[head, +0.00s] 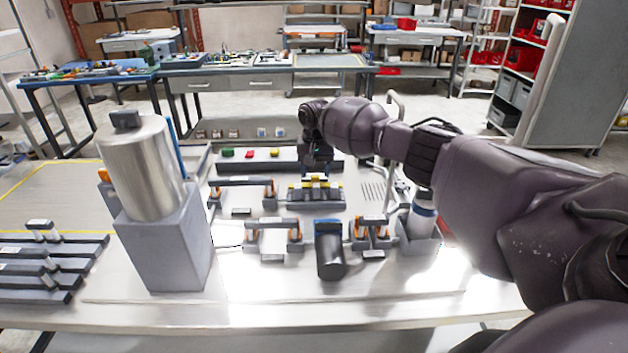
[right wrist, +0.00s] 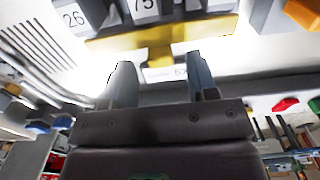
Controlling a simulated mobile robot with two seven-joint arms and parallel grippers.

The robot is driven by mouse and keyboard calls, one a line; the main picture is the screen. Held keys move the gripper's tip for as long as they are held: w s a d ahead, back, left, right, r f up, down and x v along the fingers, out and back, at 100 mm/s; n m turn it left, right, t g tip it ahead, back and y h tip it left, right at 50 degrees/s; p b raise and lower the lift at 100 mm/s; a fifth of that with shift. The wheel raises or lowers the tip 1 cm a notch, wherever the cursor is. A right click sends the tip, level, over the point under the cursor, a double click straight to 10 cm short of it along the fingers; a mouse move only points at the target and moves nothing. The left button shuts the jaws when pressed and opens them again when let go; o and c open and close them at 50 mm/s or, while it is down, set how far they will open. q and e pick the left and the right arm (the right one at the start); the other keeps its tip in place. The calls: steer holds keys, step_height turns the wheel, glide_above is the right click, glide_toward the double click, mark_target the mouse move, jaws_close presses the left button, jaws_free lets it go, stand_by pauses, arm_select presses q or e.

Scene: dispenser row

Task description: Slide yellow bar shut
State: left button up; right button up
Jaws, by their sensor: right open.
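The yellow bar (head: 316,183) sits on a small dark dispenser unit (head: 316,196) in the middle of the table. In the right wrist view the yellow bar (right wrist: 165,38) runs across the top, with a short tab sticking out toward my gripper. My right gripper (head: 317,166) is just behind and above the bar in the head view. In the right wrist view the right gripper (right wrist: 161,78) is open, its two fingers on either side of the tab and apart from it. Dark blocks with labels "26" and "75" show beyond the bar. My left gripper is not in view.
A metal cylinder on a grey box (head: 165,240) stands at left. A dark cylinder (head: 329,250) stands in front. A panel with red, green and yellow buttons (head: 250,154) is behind. The table's front strip is clear.

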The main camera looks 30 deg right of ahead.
steer(key=shift+f+b, duration=0.3)
steer(key=shift+f, duration=0.45)
jaws_close()
